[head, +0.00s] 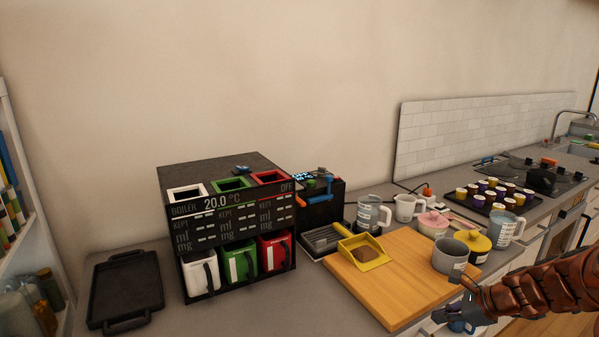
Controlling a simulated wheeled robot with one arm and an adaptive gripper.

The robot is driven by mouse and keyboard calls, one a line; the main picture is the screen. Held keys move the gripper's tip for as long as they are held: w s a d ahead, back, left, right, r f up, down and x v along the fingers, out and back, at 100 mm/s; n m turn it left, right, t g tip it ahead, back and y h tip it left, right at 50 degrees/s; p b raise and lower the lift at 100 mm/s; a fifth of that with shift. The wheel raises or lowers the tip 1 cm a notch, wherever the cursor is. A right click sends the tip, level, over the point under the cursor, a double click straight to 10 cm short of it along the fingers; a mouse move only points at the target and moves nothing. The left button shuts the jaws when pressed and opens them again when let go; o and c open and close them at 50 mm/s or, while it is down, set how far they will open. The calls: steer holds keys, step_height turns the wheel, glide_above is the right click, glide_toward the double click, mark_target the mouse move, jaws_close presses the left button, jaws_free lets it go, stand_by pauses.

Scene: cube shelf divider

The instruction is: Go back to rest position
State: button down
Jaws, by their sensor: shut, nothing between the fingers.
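My gripper (460,313) is at the lower right, at the end of my brown segmented arm, by the front edge of the counter. It is shut and holds nothing that I can see. It is just to the right of the wooden board (388,303) and in front of the grey pot (450,257). Something blue (458,326) shows just below the fingers, partly hidden.
A black boiler shelf (232,252) holds white, green and red containers. A black tray (125,290) lies to its left. A yellow scoop (364,252) with brown contents sits on the board. Jugs, lidded pots and a tray of capsules (488,204) crowd the counter behind.

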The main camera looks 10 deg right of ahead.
steer(key=s+a+r+n+g, duration=0.3)
steer(key=s+a+n, duration=0.3)
steer(key=a, duration=0.4)
steer(key=s+a+r+n+g, duration=0.25)
steer(key=s+a+n, duration=0.4)
steer(key=a, duration=0.45)
steer(key=s+n+g+h, duration=0.1)
steer(key=s+n+h, duration=0.1)
steer(key=s+n, duration=0.4)
steer(key=s+a+r+n+g+h, duration=0.1)
steer(key=s+n+h, duration=0.2)
steer(key=s, duration=1)
steer(key=n, duration=0.3)
steer(key=shift+s+r+g+h, duration=0.25)
steer(key=shift+s+g+h, duration=0.05)
steer(key=shift+g, duration=0.05)
